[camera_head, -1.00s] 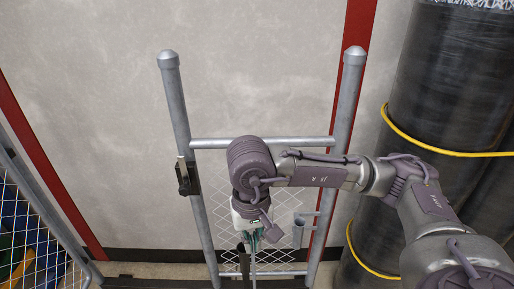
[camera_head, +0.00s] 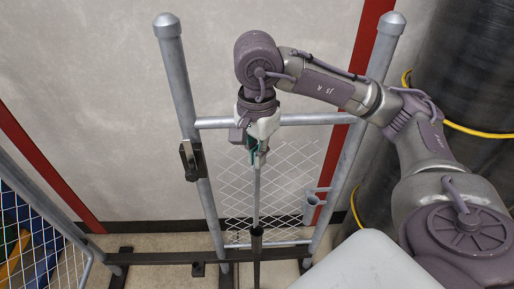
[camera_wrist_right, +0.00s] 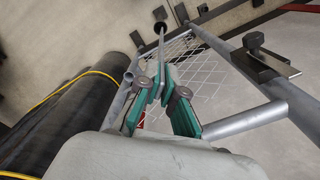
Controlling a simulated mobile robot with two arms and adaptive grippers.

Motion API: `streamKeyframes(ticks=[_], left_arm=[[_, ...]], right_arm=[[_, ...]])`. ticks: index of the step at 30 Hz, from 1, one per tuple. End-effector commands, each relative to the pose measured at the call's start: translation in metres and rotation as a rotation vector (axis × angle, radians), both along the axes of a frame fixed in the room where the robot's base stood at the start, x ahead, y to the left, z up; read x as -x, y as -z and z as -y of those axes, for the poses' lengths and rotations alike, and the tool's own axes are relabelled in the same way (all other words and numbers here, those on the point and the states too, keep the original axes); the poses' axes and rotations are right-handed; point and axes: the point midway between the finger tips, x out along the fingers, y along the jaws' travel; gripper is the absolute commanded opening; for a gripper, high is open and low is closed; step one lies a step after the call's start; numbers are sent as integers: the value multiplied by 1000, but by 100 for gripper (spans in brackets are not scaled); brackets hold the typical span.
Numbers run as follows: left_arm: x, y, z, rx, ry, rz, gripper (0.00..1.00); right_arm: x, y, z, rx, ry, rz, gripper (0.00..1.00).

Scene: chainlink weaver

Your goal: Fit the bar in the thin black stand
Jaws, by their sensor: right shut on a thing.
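My right gripper (camera_head: 257,158) is shut on a thin grey bar (camera_head: 257,195), which hangs roughly upright below the fingers. The green fingers (camera_wrist_right: 160,90) also show in the right wrist view, with the bar (camera_wrist_right: 162,48) running away from them. The thin black stand (camera_head: 257,245) rises below the bar in the head view. Its dark top (camera_wrist_right: 160,25) appears at the far end of the bar in the wrist view. The bar's lower end meets the stand's top in both pictures; I cannot tell whether it is inside. My left gripper is out of view.
A grey pipe frame (camera_head: 183,100) with wire mesh (camera_head: 290,185) stands close behind the bar. A black latch (camera_head: 191,160) is on its left post. Black wrapped rolls (camera_head: 470,80) stand at the right. Another mesh panel (camera_head: 40,235) is at the left.

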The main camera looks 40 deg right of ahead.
Motion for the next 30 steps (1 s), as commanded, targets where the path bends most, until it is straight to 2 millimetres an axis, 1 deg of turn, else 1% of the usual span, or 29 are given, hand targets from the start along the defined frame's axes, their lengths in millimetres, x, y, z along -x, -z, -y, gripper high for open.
streamKeyframes(ticks=[1, 4, 6, 8, 9, 11, 19, 24, 30], left_arm=[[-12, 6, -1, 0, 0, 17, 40], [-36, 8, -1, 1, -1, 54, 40], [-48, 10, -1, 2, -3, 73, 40], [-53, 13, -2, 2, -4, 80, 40], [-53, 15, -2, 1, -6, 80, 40], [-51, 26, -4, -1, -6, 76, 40], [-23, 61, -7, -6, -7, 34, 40], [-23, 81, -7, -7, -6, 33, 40], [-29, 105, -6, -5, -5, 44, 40]], right_arm=[[0, 9, 0, 0, 0, -1, 0], [1, 21, 0, 0, -1, -2, 0], [1, 29, 0, 1, -1, -1, 0], [1, 36, 0, 0, -1, -1, 0], [1, 41, 0, 0, -2, -1, 0], [1, 52, 0, 0, -2, 0, 0], [0, 84, 0, 0, -2, 1, 0], [0, 104, 0, 0, -2, 1, 0], [0, 127, 0, 0, -2, 1, 0]])
